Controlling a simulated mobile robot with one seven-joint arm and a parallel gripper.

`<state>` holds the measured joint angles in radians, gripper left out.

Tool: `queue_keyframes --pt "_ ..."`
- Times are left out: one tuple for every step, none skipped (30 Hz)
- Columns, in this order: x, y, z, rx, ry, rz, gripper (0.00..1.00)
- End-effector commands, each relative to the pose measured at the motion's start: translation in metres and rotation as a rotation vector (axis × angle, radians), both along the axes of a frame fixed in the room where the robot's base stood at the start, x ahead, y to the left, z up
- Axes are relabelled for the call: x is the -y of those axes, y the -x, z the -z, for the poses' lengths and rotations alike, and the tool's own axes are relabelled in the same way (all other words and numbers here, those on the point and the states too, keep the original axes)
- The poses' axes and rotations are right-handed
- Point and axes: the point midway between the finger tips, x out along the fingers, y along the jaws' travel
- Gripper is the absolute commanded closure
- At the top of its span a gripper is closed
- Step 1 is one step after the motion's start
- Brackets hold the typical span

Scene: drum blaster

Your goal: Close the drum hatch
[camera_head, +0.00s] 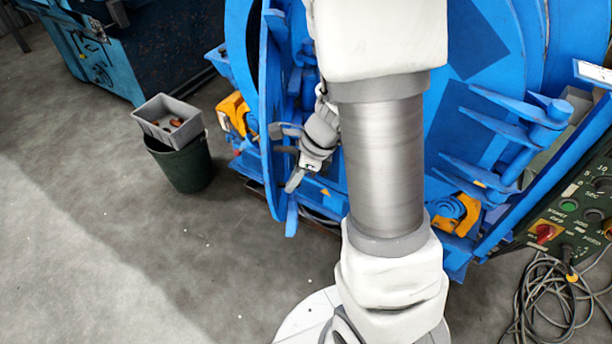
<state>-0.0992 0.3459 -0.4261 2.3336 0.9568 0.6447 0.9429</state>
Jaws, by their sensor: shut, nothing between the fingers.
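The blue drum machine (485,110) fills the upper right, partly hidden behind my arm. What looks like its round hatch (270,110) stands swung out at the left, seen nearly edge-on as a tall narrow blue plate. My gripper (292,184) is shut and empty, pointing down and left. It is close to the lower part of the hatch, beside its inner side in the picture; I cannot tell whether they touch. My arm hides the middle of the drum opening.
A dark green bin (183,170) with a grey tray (170,121) on top stands left of the hatch. A control panel (572,218) with buttons and coiled cables (545,305) are at the right. The grey floor at lower left is clear.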

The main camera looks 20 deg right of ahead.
Motion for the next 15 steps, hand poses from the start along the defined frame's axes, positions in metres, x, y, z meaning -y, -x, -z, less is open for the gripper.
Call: queue_keyframes --pt "-0.007 -0.003 -0.001 0.0 0.0 -0.004 1.0" --pt "-0.01 -0.005 -0.001 0.0 0.0 -0.004 1.0" --pt "-0.013 -0.007 -0.001 0.0 0.0 -0.003 1.0" --pt "-0.015 -0.008 -0.002 0.0 0.0 -0.002 1.0" --pt "-0.017 -0.009 -0.002 0.0 0.0 -0.002 1.0" --pt "-0.018 -0.009 -0.002 0.001 0.0 -0.002 1.0" --pt "-0.019 -0.01 -0.002 0.0 0.0 -0.001 1.0" --pt "-0.02 -0.01 -0.002 0.0 0.0 -0.001 1.0" --pt "-0.021 -0.011 -0.002 0.0 0.0 -0.001 1.0" --pt "-0.021 -0.011 -0.002 0.0 0.0 0.0 1.0" --pt "-0.021 -0.011 -0.002 0.0 0.0 0.0 1.0" --pt "-0.021 -0.011 -0.002 0.0 0.0 0.0 1.0" --pt "-0.021 -0.011 -0.002 0.0 0.0 0.0 1.0" --pt "-0.021 -0.011 -0.002 0.0 0.0 0.0 1.0" --pt "-0.021 -0.011 -0.002 0.0 0.0 0.0 1.0"
